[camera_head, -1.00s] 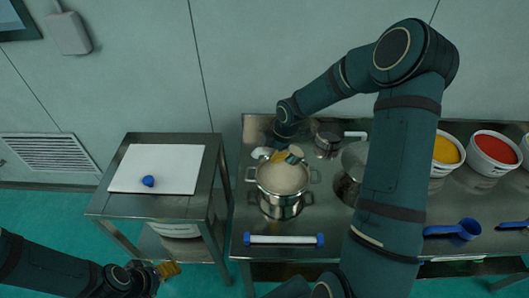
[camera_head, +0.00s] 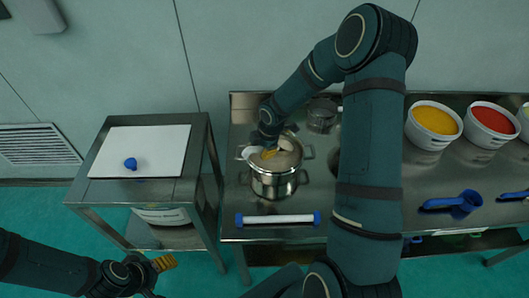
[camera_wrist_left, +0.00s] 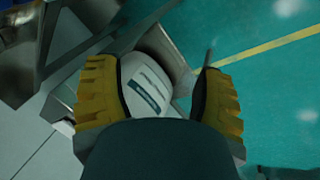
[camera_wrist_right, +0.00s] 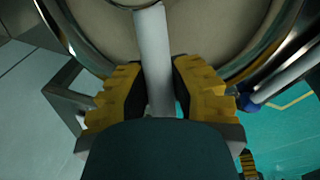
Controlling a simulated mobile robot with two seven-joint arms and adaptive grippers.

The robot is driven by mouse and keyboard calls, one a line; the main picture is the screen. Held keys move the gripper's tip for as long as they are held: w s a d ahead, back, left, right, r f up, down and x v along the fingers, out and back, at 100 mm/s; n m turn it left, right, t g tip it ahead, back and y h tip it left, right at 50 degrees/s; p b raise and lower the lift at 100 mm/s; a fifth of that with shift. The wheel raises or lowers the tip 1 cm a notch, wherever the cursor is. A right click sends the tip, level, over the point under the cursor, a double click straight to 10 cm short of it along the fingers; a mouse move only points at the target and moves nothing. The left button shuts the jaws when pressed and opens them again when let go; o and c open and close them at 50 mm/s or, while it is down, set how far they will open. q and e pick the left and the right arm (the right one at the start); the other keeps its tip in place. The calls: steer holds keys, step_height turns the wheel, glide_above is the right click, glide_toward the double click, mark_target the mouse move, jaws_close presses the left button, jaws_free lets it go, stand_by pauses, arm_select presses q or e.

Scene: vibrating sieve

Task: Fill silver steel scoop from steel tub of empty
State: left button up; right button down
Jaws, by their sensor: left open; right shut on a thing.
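The steel tub (camera_head: 275,185) stands on the steel table, full nearly to the rim with a pale beige material, which also fills the top of the right wrist view (camera_wrist_right: 215,30). My right gripper (camera_head: 268,152) is over the tub's far left rim, shut on the handle of the silver scoop (camera_wrist_right: 152,60). The scoop's head (camera_head: 287,142) is at the tub's far side; how deep it sits in the material is unclear. My left gripper (camera_head: 164,263) is open and empty, low at the lower left, away from the tub.
Tubs of yellow (camera_head: 434,120) and red (camera_head: 491,122) material and a blue scoop (camera_head: 465,203) are at right. A side table (camera_head: 183,190) stands left, with a white container (camera_wrist_left: 148,85) below.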

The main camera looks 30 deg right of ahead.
mark_target(256, 147)
steer(key=shift+a+r+h+b, duration=0.3)
steer(key=shift+h+b, duration=0.3)
steer(key=shift+b, duration=1.1)
steer(key=shift+a+r+h+b, duration=0.15)
steer(key=shift+a+h+b, duration=0.2)
steer(key=shift+b, duration=0.75)
steer(key=shift+a+r+h+b, duration=0.15)
steer(key=shift+r+h+b, duration=0.3)
steer(key=shift+b, duration=0.45)
steer(key=shift+a+r+h+b, duration=0.15)
steer(key=shift+r+h+b, duration=0.15)
steer(key=shift+b, duration=0.3)
steer(key=shift+a+r+n+h+b, duration=0.1)
steer(key=shift+r+n+h+b, duration=0.2)
steer(key=shift+r+h+b, duration=0.15)
arm_select(q)
step_height(256, 147, down, 11)
steer(key=s+b, duration=0.1)
steer(key=shift+s+d+g, duration=0.2)
steer(key=shift+s+g, duration=0.1)
steer(key=shift+s, duration=0.1)
arm_select(e)
steer(key=shift+a+r+h, duration=0.2)
steer(key=shift+r+h, duration=0.3)
steer(key=shift+h, duration=0.05)
